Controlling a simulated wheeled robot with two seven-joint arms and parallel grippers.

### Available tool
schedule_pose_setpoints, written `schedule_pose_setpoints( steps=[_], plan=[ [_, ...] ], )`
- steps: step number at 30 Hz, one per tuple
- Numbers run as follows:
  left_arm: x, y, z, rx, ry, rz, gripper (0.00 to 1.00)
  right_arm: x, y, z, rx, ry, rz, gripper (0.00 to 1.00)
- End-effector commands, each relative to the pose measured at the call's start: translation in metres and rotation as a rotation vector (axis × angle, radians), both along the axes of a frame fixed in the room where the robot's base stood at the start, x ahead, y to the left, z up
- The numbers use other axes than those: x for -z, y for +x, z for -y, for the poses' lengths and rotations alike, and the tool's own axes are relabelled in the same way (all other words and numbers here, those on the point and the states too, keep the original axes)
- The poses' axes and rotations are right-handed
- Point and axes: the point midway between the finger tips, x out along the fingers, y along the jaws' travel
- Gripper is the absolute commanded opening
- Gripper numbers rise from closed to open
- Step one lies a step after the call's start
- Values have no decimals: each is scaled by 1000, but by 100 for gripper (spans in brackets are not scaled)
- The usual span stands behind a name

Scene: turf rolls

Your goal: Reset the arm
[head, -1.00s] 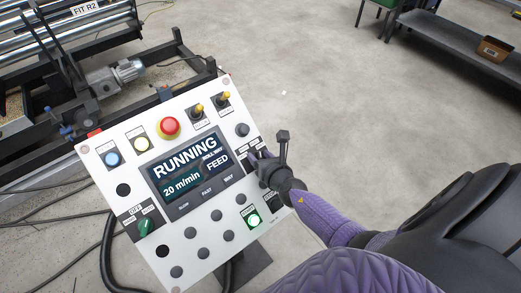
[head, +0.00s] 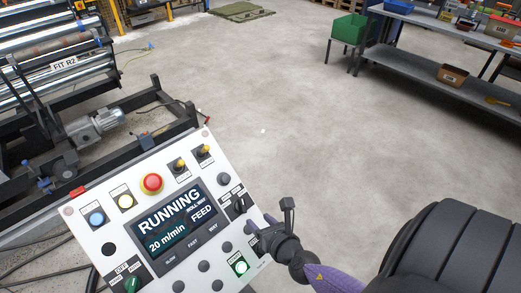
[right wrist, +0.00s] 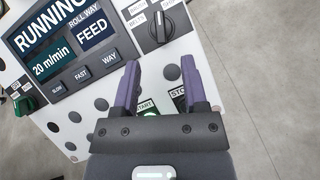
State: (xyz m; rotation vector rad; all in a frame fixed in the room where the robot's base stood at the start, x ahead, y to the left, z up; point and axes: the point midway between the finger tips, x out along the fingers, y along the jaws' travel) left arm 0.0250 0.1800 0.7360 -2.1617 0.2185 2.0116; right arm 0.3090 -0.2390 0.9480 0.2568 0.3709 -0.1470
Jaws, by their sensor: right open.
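My right arm comes in from the lower right in the head view. Its gripper (head: 260,225) is at the right edge of a white control panel (head: 140,200). In the right wrist view, the two purple fingers (right wrist: 160,72) stand apart with nothing held between them. Beyond them are the black selector knob (right wrist: 157,26) and the panel; the lit green start button (right wrist: 148,110) is partly hidden behind the gripper. In the head view the knob (head: 239,205) and green button (head: 240,265) both show. The display (head: 175,222) reads RUNNING, 20 m/min, FEED. My left gripper is out of view.
A red emergency button (head: 152,183) stands on the panel's upper part. A roller machine (head: 60,85) with a motor stands at the left. A grey workbench (head: 440,55) and green bin (head: 349,29) are at the upper right. The concrete floor between is clear.

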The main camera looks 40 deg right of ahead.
Motion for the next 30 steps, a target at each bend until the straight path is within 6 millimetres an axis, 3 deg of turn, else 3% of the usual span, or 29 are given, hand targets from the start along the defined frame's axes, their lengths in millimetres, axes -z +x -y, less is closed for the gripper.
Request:
schedule_pose_setpoints(
  steps=[5, 8, 11, 12, 15, 19, 21, 24, 30],
  plan=[
    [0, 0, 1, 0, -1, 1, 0, 1, 0, 0, 2, 4, -2, 56],
    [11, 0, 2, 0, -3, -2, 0, 32, -11, 1, 79, 134, -53, 56],
    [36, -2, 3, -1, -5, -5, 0, 112, -50, 1, 343, 498, -190, 56],
    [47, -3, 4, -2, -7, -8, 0, 149, -74, -2, 504, 676, -252, 56],
    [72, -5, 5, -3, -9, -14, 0, 229, -143, -14, 973, 1070, -362, 56],
    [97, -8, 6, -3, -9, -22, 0, 293, -227, -38, 1591, 1396, -376, 56],
    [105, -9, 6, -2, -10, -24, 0, 310, -261, -48, 1853, 1480, -335, 56],
    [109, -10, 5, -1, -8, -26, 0, 320, -289, -57, 2081, 1534, -275, 56],
    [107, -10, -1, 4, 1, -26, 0, 318, -296, -60, 2148, 1550, -250, 56]
  ],
)
